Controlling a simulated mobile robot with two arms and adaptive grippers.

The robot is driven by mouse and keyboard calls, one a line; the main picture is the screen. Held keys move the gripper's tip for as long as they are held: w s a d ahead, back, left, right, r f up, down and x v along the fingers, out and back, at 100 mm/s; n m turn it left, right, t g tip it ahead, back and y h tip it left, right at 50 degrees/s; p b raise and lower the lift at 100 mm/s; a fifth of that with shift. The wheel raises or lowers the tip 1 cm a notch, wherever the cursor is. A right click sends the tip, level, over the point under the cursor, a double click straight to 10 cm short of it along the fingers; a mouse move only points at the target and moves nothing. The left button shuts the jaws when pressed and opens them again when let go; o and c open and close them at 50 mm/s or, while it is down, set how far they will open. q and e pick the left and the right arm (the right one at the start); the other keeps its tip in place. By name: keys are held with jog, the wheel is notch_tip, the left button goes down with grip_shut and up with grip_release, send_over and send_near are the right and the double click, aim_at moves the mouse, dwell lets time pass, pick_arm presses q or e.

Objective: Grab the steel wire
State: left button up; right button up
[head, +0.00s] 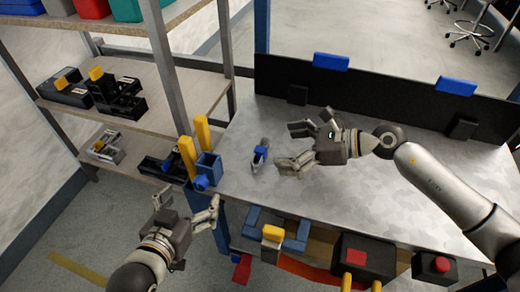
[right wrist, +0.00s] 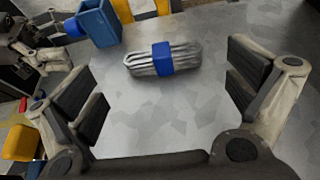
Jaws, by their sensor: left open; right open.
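The steel wire (head: 261,156) is a grey bundle with a blue band around its middle. It lies on the grey tabletop near the table's left end in the head view. In the right wrist view the bundle (right wrist: 163,58) lies ahead of the fingers, apart from them. My right gripper (head: 287,146) is open and empty, just right of the bundle, its fingers pointing left towards it. The right wrist view shows its two fingers (right wrist: 166,96) wide apart. My left gripper (head: 191,206) is open and empty, left of the table and below the shelf.
A blue bin (head: 209,165) with yellow-handled items hangs at the table's left edge. A black panel (head: 385,97) with blue clips runs along the table's back. Shelves (head: 185,95) with black parts stand at left. A red-buttoned box (head: 435,267) is at the front right.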

aim_at(266, 152)
jog(key=shift+x, duration=1.1)
pick_arm(q)
jog(key=r+t, duration=0.1)
jog(key=w+r+t+b, duration=0.1)
jog(key=r, duration=0.1)
jog(key=w+d+r+t+h, duration=0.1)
jog(key=shift+d+r, duration=0.1)
jog(key=shift+r, duration=0.3)
pick_arm(e)
jog(key=a+f, duration=0.1)
jog(key=w+a+f, duration=0.1)
jog(key=shift+a+f, duration=0.25)
jog(key=shift+a, duration=0.1)
jog(key=shift+w+a+f, duration=0.15)
jog(key=shift+a+f, duration=0.05)
jog(key=shift+a, duration=0.4)
pick_arm(q)
jog(key=shift+d+r+t, duration=0.1)
jog(key=shift+r+t, duration=0.3)
jog(key=shift+r, duration=0.2)
pick_arm(e)
jog(key=shift+c, duration=0.4)
jog(key=c, duration=0.6)
jog(key=shift+r, duration=0.1)
jog(key=shift+c, duration=0.2)
